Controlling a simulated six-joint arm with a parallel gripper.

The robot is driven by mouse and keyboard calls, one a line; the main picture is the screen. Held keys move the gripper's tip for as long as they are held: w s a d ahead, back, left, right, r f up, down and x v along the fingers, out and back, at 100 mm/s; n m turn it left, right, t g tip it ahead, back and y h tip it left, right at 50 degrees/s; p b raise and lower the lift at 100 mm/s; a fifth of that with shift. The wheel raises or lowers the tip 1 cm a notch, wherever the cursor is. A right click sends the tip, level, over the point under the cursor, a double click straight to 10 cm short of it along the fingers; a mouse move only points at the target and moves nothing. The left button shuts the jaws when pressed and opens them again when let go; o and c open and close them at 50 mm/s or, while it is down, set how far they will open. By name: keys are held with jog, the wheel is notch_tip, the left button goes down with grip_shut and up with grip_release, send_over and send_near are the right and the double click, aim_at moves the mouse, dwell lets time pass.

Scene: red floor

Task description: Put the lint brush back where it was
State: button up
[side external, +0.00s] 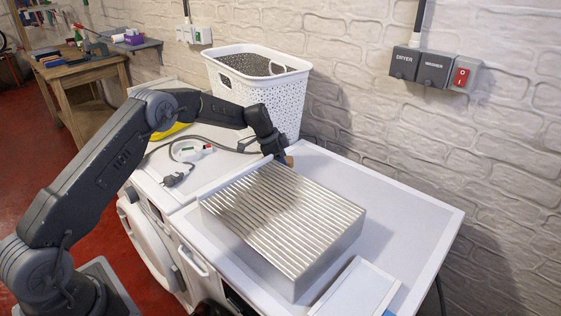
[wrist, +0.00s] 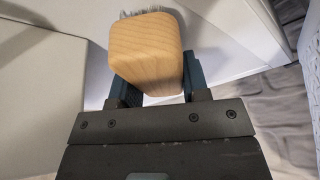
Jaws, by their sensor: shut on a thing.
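The lint brush is a pale wooden block (wrist: 147,52) with grey bristles at its far end in the wrist view. My gripper (wrist: 158,82) is shut on it, with one dark finger on each side. In the side external view my gripper (side external: 280,156) points down near the back edge of the ribbed metal box, and only a small brown piece of the brush (side external: 289,160) shows beside it. Whether the brush touches any surface below cannot be told.
The ribbed metal box (side external: 285,215) stands on the white machine top (side external: 400,205). A white perforated basket (side external: 280,100) stands behind my gripper. A white tray (side external: 358,290) is at front right. The right top is clear.

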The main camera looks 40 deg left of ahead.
jog(key=shift+f, duration=0.1)
jog(key=o, duration=0.8)
jog(key=shift+o, duration=0.2)
jog(key=v, duration=1.2)
jog(key=s+d+r+n+y, duration=0.1)
jog(key=s+d+r+n, duration=0.1)
jog(key=s+d+r, duration=0.55)
jog(key=s+d+r+n+y, duration=0.1)
jog(key=s+d+r+n, duration=0.15)
jog(key=s+r, duration=0.65)
jog(key=s+d+f+n+t, duration=0.1)
jog(key=s+d+f+n, duration=0.1)
jog(key=s, duration=0.9)
jog(key=s+d+f+n+t+y, duration=0.1)
jog(key=s+d+f+n, duration=0.1)
jog(key=s, duration=0.9)
jog(key=shift+s+d+f, duration=0.2)
jog(key=shift+s+f, duration=0.15)
jog(key=shift+f, duration=0.25)
